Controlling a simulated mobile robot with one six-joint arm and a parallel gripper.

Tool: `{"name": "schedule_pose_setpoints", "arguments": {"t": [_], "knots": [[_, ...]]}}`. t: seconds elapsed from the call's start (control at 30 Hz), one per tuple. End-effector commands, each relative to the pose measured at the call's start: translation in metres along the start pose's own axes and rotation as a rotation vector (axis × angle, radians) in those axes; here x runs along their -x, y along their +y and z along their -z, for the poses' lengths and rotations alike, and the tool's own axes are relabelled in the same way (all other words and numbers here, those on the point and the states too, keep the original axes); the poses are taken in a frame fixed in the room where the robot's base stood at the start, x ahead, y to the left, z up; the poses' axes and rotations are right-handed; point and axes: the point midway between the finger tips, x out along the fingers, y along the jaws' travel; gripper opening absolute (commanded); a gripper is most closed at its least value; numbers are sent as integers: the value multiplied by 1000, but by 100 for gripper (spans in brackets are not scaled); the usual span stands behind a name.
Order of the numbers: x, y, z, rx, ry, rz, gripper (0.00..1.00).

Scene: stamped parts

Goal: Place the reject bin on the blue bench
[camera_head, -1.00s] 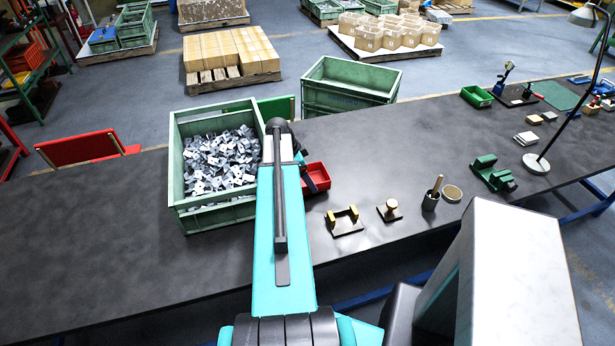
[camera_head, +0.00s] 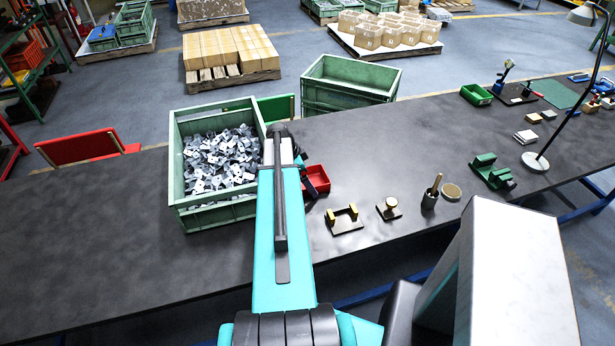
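A small red bin (camera_head: 319,178), which I take for the reject bin, shows just right of my arm at the dark bench top. My arm covers its left part, and I cannot tell whether it rests on the bench. The bench (camera_head: 110,240) has a dark grey top and blue legs. A dark part of my gripper (camera_head: 308,182) shows between my teal arm and the red bin. Its fingertips are hidden, so I cannot tell if it is open, shut or holding the bin.
A green crate (camera_head: 180,180) full of metal parts stands left of my arm. Right of it are a fixture with yellow posts (camera_head: 344,220), a small block with a knob (camera_head: 389,208) and a dark cup (camera_head: 430,200). The bench's left part is bare.

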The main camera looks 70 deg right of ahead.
Motion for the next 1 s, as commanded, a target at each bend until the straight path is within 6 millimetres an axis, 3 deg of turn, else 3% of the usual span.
{"name": "schedule_pose_setpoints", "arguments": {"t": [0.37,1.0], "knots": [[9,0,0,1,0,1,100],[72,0,-1,2,0,2,100]]}}
